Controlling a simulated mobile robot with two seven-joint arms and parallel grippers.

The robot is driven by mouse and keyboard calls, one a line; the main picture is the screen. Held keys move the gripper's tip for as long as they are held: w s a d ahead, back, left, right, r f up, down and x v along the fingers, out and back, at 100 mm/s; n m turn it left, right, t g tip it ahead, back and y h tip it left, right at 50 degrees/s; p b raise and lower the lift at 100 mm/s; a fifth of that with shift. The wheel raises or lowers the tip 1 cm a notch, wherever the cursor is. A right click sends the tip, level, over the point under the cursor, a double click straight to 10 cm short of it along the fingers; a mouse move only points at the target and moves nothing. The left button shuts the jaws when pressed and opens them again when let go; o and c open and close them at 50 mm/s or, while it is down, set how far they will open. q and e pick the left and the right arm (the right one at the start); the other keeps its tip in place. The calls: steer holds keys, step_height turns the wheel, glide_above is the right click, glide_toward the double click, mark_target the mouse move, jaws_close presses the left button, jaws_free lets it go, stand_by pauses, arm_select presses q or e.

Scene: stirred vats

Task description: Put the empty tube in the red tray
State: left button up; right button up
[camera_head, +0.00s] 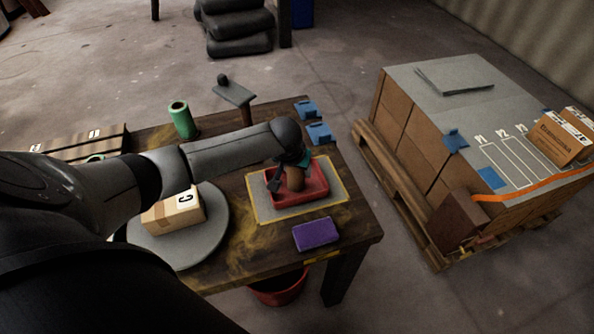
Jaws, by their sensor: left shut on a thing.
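The red tray (316,193) lies on a pale mat with a yellow edge (335,203) at the right of the wooden table. My left gripper (287,178) is over the tray, its fingers partly hidden by the arm. It is shut on a brown, rounded thing (295,181), perhaps the empty tube, which shows within the tray's outline. I cannot tell whether it touches the tray floor. A green, hollow-topped tube (182,122) stands upright at the table's back left. My right gripper is not in view.
A cardboard box marked C (174,212) sits on a round grey plate (213,238). A purple block (316,234) lies in front of the mat. Blue pieces (319,133) lie at the back right edge. A red bucket (277,290) stands below. A loaded pallet (400,187) stands right.

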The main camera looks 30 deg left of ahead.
arm_select(q)
steer(key=shift+f, duration=0.15)
steer(key=o, duration=1.3)
steer(key=shift+o, duration=0.2)
steer(key=p+v, duration=0.4)
steer(key=v, duration=0.8)
